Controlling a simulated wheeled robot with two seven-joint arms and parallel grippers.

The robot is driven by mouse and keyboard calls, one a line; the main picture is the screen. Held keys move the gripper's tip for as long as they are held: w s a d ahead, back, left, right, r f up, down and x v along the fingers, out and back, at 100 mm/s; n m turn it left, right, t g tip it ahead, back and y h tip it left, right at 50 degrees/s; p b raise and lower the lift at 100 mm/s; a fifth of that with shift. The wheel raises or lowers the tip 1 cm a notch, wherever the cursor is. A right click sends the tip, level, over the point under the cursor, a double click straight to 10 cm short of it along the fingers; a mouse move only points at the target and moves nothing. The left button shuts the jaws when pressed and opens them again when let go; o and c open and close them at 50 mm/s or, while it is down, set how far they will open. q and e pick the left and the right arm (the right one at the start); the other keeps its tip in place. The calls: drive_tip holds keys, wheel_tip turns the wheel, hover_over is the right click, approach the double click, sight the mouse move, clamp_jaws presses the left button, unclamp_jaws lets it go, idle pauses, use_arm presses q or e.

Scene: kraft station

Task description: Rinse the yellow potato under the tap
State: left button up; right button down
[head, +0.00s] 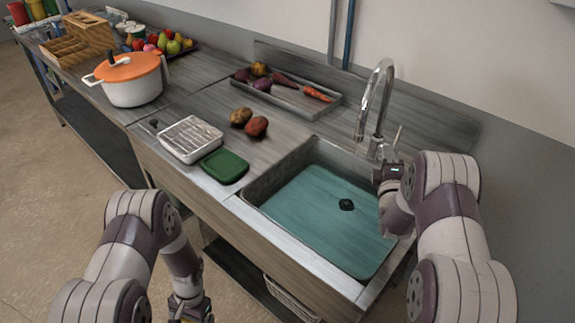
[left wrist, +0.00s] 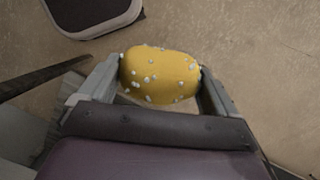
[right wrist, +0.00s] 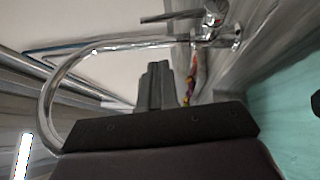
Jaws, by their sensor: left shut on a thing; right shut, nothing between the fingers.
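The yellow potato (left wrist: 160,76), dotted with small pale specks, is held between the two fingers of my left gripper (left wrist: 160,82). In the head view my left gripper (head: 190,312) is low at the bottom edge, in front of the counter and away from the sink. The chrome tap (head: 378,95) arches over the back of the sink (head: 320,215), with its lever (head: 397,137) at the right. My right gripper (head: 388,170) is shut and empty beside the tap base, below the lever. In the right wrist view its closed fingers (right wrist: 155,88) point toward the tap (right wrist: 60,95). No water stream shows.
A vegetable tray (head: 300,100) stands behind. A white pot with an orange lid (head: 128,75) is farther left. The basin is clear except for its dark drain.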

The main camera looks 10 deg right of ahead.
sight(401, 130)
use_arm(q)
drive_tip(key=shift+r+p, duration=0.65)
drive_tip(key=shift+r, duration=0.2)
use_arm(e)
drive_tip(key=w+d, duration=0.4)
drive_tip(key=shift+w+r, duration=0.35)
drive_tip(key=shift+w, duration=0.05)
drive_tip(key=shift+d, duration=0.1)
use_arm(q)
drive_tip(key=shift+f, duration=0.25)
wheel_tip(401, 130, down, 3)
drive_tip(key=b, duration=0.3)
use_arm(e)
drive_tip(key=shift+w+d+f, duration=0.1)
drive_tip(key=shift+w+d, duration=0.35)
drive_tip(key=shift+d, duration=0.35)
use_arm(q)
drive_tip(key=shift+f+b, duration=0.3)
drive_tip(key=shift+b, duration=0.2)
use_arm(e)
drive_tip(key=shift+r, duration=0.35)
use_arm(q)
drive_tip(key=shift+s+a+r, duration=0.1)
drive_tip(key=shift+r, duration=0.1)
use_arm(e)
drive_tip(key=shift+r, duration=0.45)
